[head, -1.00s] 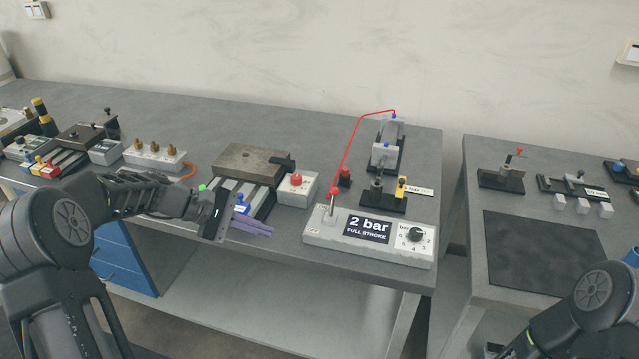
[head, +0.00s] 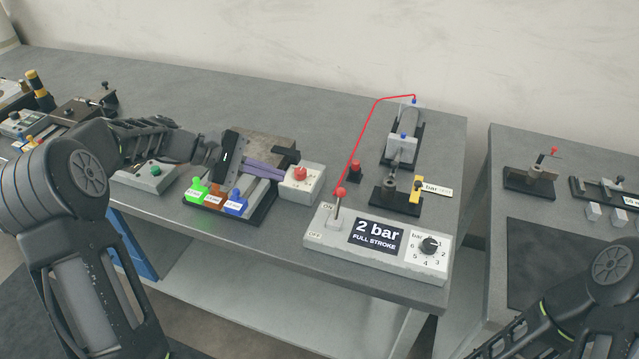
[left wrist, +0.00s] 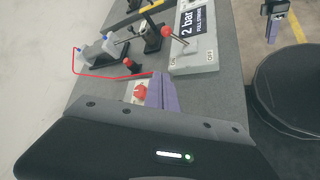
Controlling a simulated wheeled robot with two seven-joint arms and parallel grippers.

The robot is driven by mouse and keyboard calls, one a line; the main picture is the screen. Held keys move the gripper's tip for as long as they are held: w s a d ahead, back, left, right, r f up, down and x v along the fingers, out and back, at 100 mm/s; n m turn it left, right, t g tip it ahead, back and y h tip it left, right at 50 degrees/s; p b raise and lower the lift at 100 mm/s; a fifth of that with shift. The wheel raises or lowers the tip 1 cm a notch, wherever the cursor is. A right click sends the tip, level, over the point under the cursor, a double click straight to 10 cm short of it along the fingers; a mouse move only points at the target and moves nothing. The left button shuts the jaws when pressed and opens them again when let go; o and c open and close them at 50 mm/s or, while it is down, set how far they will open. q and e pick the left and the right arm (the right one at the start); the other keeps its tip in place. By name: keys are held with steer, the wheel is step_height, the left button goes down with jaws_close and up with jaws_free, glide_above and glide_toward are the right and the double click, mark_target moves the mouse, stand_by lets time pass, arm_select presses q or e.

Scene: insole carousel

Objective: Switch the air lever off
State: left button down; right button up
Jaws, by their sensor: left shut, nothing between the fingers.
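The air lever (head: 338,204) is a metal stick with a red knob on the left end of a pale control box (head: 318,257). It leans up toward the ON mark, away from the OFF mark at the front. The box carries a "2 bar FULL STROKE" display (head: 377,236) and a dial. In the left wrist view the lever (left wrist: 174,34) stands beyond the fingers. My left gripper (head: 268,171) has purple fingers, is shut and empty, and is left of the lever, near a small box with a red button (head: 300,174). My right gripper is out of view.
A fixture with green, brown and blue tabs (head: 236,202) lies under my left gripper. A cylinder rig (head: 404,145) with a red hose stands behind the control box. A second table (head: 500,270) is at the right, across a gap.

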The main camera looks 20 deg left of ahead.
mark_target(338, 205)
arm_select(q)
steer(key=p+x, duration=0.2)
steer(key=x, duration=0.7)
steer(key=shift+w+d, duration=0.1)
steer(key=shift+d, duration=0.05)
steer(key=d+p, duration=0.1)
steer(key=s+d+r+p, duration=0.1)
steer(key=shift+d+r, duration=0.1)
steer(key=shift+d, duration=0.3)
steer(key=shift+s+d+r, duration=0.1)
steer(key=shift+s+d, duration=0.05)
steer(key=shift+d, duration=0.3)
